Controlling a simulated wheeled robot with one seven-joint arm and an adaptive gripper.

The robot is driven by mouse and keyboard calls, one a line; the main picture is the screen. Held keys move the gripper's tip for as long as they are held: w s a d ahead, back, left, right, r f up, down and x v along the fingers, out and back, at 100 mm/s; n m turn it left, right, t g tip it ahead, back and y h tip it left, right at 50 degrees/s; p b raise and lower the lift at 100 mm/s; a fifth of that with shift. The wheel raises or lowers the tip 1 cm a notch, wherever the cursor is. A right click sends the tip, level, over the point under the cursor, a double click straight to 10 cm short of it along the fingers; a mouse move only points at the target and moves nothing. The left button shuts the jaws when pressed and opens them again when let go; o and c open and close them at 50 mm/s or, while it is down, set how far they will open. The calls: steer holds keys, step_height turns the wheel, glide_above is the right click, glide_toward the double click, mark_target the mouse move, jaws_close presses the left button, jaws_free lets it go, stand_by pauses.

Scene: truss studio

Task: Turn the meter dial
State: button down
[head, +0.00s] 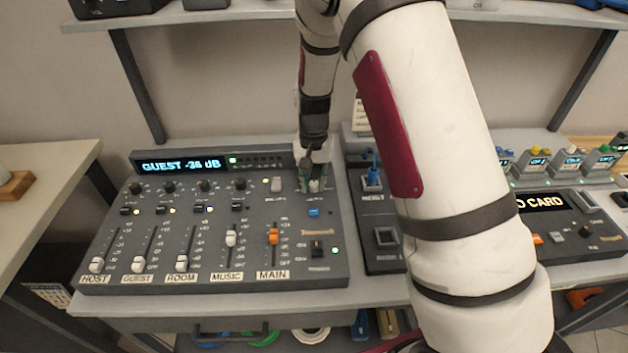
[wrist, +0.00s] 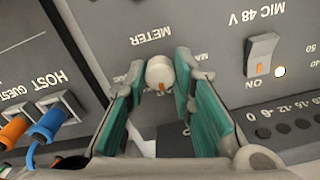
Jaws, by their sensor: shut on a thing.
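The meter dial (wrist: 160,73) is a small white knob with an orange pointer mark, below the upside-down METER label in the wrist view. My gripper (wrist: 162,84) has its green-padded fingers on both sides of the dial and is shut on it. In the head view my gripper (head: 315,182) reaches down to the upper right of the grey mixer (head: 205,262). The dial is small there, between the fingertips. Some letters around the dial are hidden by the fingers.
A MIC 48 V switch (wrist: 262,54) stands beside the dial. The mixer display (head: 181,165) reads GUEST -36 dB.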

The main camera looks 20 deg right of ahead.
mark_target(313, 183)
steer(key=m, duration=0.4)
steer(key=shift+m, duration=0.3)
steer(key=shift+m+p, duration=0.3)
steer(key=shift+m, duration=1.2)
steer(key=shift+w, duration=0.1)
steer(key=c, duration=1.4)
jaws_free()
steer(key=shift+o, duration=0.2)
step_height(313, 183, up, 12)
